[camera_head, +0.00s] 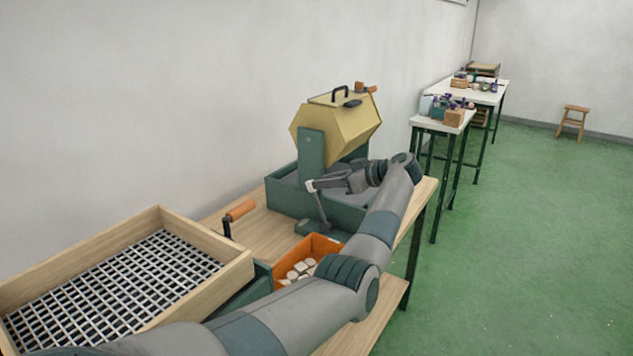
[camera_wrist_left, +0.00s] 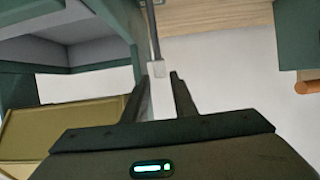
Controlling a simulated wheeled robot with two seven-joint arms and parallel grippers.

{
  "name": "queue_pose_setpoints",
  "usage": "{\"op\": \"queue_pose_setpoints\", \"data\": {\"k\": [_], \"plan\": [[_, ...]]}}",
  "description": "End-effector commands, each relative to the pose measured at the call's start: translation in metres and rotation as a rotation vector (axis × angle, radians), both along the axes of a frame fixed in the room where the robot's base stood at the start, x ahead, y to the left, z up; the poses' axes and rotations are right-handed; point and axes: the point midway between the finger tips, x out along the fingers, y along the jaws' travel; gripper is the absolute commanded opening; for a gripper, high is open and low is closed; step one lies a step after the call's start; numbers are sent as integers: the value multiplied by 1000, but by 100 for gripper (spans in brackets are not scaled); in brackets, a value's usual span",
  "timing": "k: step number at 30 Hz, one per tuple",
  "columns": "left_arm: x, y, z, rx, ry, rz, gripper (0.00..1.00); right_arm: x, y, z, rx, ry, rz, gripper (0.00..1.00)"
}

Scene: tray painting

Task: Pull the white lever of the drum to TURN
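The yellow six-sided drum (camera_head: 335,128) sits in a teal frame (camera_head: 311,150) on the wooden bench; part of it also shows in the left wrist view (camera_wrist_left: 60,128). The lever (camera_head: 322,212) is a thin grey rod rising from a teal base in front of the drum. Its white tip (camera_wrist_left: 157,68) lies at the mouth of my left gripper (camera_wrist_left: 158,80), close to the fingertips. The two fingers are apart, with a gap visible beside the tip. In the head view my left gripper (camera_head: 318,184) reaches the lever's top from the right. My right gripper is out of view.
An orange bin (camera_head: 318,246) with pale pieces and a wooden-framed grid tray (camera_head: 210,280) stand on the bench at left. An orange-handled crank (camera_head: 238,212) stands between tray and drum.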

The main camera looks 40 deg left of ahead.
Motion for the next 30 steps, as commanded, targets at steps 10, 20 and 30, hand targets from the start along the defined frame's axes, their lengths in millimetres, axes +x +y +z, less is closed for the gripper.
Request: {"op": "queue_pose_setpoints", "data": {"k": [10, 20, 30], "plan": [[-4, 32, -13, 0, 0, 0, 25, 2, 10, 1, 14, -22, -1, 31], [-4, 34, -14, 0, 0, 0, 25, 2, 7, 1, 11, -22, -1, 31], [-4, 33, -14, 2, 0, 0, 0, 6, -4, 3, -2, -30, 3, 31]]}}
